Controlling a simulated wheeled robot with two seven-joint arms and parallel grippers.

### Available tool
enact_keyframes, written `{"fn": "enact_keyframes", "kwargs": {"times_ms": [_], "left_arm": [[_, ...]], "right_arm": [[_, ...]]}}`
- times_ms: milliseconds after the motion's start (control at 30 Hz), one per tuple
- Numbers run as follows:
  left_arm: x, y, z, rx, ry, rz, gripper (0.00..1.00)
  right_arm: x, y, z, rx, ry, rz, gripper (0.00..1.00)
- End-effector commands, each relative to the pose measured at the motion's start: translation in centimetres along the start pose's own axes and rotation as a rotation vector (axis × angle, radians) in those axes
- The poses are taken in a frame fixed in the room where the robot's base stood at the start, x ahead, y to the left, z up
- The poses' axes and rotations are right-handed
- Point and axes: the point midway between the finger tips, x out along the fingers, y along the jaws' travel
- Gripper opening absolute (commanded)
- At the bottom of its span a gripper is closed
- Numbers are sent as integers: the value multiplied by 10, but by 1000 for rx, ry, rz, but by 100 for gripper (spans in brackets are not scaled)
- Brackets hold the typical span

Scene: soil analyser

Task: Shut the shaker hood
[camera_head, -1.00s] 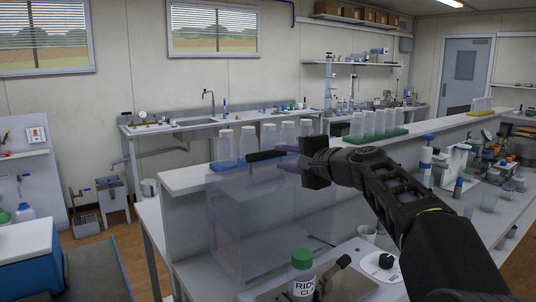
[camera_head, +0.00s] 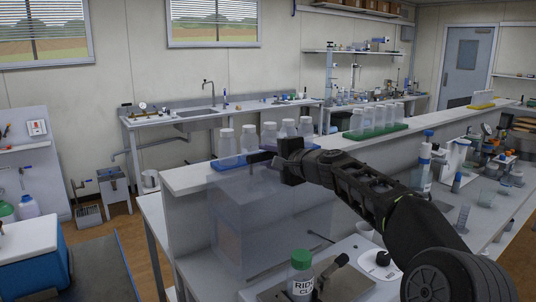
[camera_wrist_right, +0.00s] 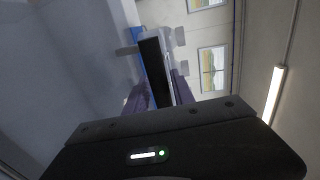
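The shaker hood is a clear, bluish box (camera_head: 262,225) standing over the bench. Its black handle bar (camera_head: 262,157) is at the upper front edge. My right gripper (camera_head: 274,155) is at the right end of this handle. In the right wrist view the black bar (camera_wrist_right: 153,70) runs between the two purple-grey fingers (camera_wrist_right: 160,92), one on each side. Whether they press on the bar I cannot tell. The inside of the hood is blurred by its walls. My left gripper is in neither view now.
A green-capped bottle (camera_head: 301,275) stands in front of the hood near the right arm. White-capped bottles in a blue rack (camera_head: 228,163) and a green rack (camera_head: 376,134) stand on the raised shelf (camera_head: 190,180) behind. Glassware crowds the bench on the right.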

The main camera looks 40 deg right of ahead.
Motion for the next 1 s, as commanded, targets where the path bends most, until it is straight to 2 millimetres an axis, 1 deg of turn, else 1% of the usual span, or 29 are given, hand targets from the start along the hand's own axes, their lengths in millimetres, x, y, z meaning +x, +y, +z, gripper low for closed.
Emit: {"fn": "enact_keyframes", "kwargs": {"times_ms": [33,300,400,1000], "left_arm": [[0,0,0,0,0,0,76],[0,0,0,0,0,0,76],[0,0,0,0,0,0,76],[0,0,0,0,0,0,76]], "right_arm": [[0,0,0,0,0,0,29],[0,0,0,0,0,0,7],[0,0,0,0,0,0,0],[0,1,0,0,0,1,0]]}}
